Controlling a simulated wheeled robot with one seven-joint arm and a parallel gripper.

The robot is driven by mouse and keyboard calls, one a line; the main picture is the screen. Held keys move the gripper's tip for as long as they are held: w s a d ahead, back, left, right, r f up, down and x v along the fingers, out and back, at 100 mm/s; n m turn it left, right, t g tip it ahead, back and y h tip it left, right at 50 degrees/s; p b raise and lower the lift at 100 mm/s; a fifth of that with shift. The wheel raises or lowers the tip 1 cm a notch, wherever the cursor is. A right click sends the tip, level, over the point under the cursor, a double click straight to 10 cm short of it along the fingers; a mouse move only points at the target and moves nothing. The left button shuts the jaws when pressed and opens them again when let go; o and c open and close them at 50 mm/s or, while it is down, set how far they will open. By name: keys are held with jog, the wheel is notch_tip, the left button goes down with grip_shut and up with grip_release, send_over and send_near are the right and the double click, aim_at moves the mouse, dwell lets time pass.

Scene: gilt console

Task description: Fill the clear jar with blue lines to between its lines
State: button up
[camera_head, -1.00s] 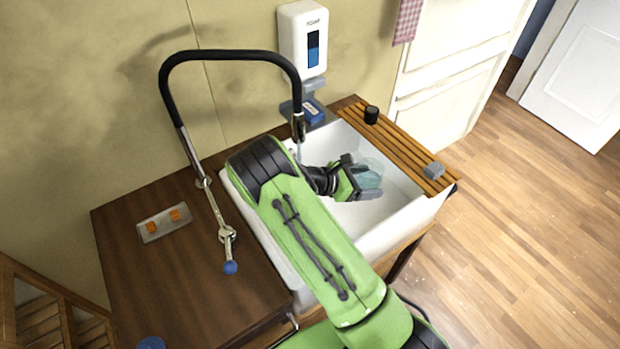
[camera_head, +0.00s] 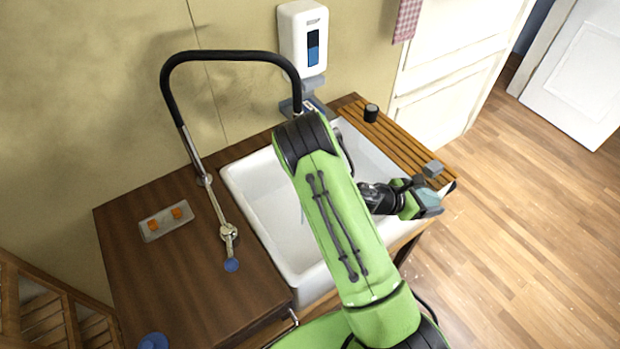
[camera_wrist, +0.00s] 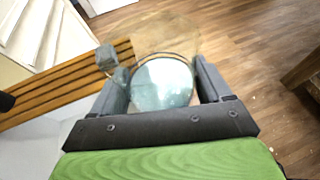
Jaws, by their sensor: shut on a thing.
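My gripper (camera_head: 424,194) is shut on the clear jar (camera_head: 431,202), near the front right corner of the sink. In the wrist view the jar (camera_wrist: 162,82) sits between my two fingers (camera_wrist: 163,88), with pale bluish liquid in it. I cannot make out its blue lines or the level against them. The black-hosed tap (camera_head: 230,54) arches over the sink (camera_head: 262,196). Its lever ends in a blue knob (camera_head: 232,265).
A slatted wooden board (camera_head: 400,141) lies across the sink's right side, with a black cup (camera_head: 371,113) and a grey block (camera_head: 433,168) on it. The block is close to the jar. A metal plate with orange pieces (camera_head: 166,222) lies on the counter (camera_head: 150,270). Open floor lies right.

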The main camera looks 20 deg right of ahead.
jog(key=s+d+p, duration=0.2)
jog(key=s+d, duration=0.9)
jog(key=d, duration=0.4)
jog(key=shift+s, duration=0.3)
jog(key=shift+s, duration=0.1)
